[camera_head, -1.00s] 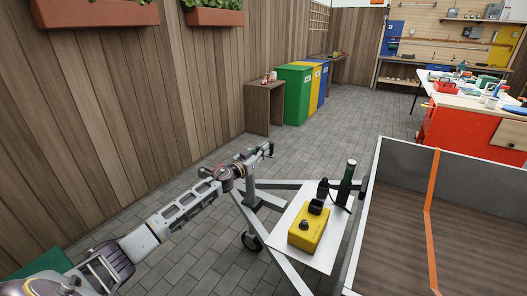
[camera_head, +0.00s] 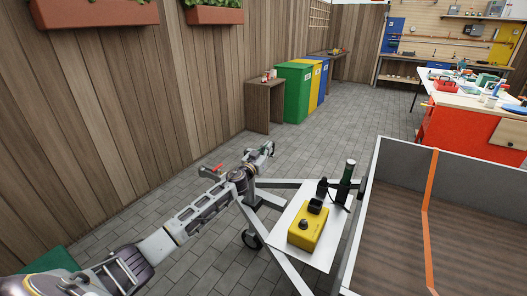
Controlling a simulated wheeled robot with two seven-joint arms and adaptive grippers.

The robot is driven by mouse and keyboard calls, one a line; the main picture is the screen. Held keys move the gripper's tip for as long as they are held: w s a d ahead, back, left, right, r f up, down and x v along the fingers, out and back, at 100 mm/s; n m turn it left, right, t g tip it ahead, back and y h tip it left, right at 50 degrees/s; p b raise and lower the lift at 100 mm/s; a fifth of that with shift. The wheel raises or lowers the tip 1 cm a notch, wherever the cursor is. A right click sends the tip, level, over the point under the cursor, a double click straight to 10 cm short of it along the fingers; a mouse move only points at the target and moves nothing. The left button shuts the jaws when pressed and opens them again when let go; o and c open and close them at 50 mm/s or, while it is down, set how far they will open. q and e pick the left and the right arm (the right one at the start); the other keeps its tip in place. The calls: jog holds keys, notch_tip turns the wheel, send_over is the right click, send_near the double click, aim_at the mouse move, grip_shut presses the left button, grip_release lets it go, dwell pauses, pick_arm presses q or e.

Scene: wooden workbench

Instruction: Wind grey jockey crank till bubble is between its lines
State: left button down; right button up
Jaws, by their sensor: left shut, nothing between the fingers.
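My left gripper (camera_head: 268,149) is at the end of the arm coming in from the lower left. Its fingers are shut and empty, above the top of the grey jockey post. The jockey wheel (camera_head: 251,240) rests on the paving below. A red bar (camera_head: 212,170) with a dark end shows just left of my wrist; I cannot tell whether it belongs to the crank. The grey crank itself cannot be made out clearly and is partly hidden by my wrist. No bubble or lines can be read at this size. My right gripper is not in view.
A yellow box (camera_head: 308,232) with dark knobs sits on the white plate (camera_head: 321,257) of the trailer's frame, with a dark green cylinder (camera_head: 346,182) behind it. The trailer bed (camera_head: 470,225) fills the right. Open paving lies left of the frame, up to a wooden fence.

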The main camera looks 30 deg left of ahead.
pick_arm(q)
jog(key=w+n+y+b, duration=0.2)
jog(key=y+b, duration=0.1)
jog(key=w+n+y+b, duration=0.2)
jog(key=w+y+b, duration=0.1)
jog(key=shift+d+g, duration=0.2)
jog(key=shift+g, duration=0.2)
jog(key=shift+b+x, duration=0.85)
jog(key=shift+x, duration=0.05)
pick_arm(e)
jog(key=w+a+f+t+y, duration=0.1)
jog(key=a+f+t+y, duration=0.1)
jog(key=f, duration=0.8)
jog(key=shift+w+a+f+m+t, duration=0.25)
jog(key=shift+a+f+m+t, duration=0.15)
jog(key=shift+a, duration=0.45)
pick_arm(q)
jog(key=shift+w+f, duration=0.1)
